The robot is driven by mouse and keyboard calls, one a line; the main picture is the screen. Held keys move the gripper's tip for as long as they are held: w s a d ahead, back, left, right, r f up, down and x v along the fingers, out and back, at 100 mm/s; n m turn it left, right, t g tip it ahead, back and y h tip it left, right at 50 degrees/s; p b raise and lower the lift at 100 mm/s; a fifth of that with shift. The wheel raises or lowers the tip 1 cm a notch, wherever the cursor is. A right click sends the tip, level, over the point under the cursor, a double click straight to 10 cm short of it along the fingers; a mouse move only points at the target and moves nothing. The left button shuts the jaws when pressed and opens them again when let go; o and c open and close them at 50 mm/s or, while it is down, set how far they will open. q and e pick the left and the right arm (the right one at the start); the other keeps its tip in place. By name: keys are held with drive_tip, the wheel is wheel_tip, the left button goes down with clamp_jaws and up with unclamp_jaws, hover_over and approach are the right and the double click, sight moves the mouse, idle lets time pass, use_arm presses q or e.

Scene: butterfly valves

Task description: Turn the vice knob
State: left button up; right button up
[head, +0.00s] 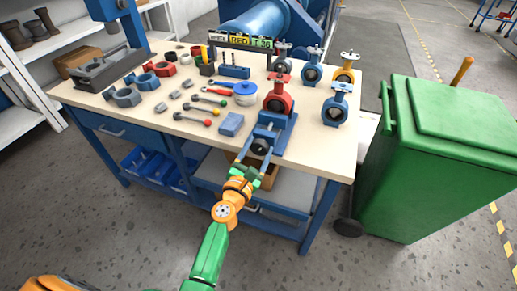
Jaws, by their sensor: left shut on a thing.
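The blue vice (271,134) is at the front edge of the workbench, right of its middle. A red butterfly valve (278,96) stands upright at the vice's jaws. My left gripper (258,153) reaches up from below to the near end of the vice, just off the bench's front edge. It is shut on the vice knob, which is mostly hidden by the fingers. My right gripper is not in view.
The workbench (190,131) carries loose tools, nuts and several more valves, including a yellow one (346,68). A blue block (231,124) lies left of the vice. A green bin (440,160) stands close on the right. Floor in front is clear.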

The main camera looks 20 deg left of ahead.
use_arm(q)
drive_tip(key=shift+f+n, duration=0.15)
drive_tip(key=shift+n, duration=0.25)
drive_tip(key=o, duration=1.4)
drive_tip(key=shift+s, duration=0.1)
drive_tip(key=s, duration=0.7)
drive_tip(key=shift+a, duration=0.15)
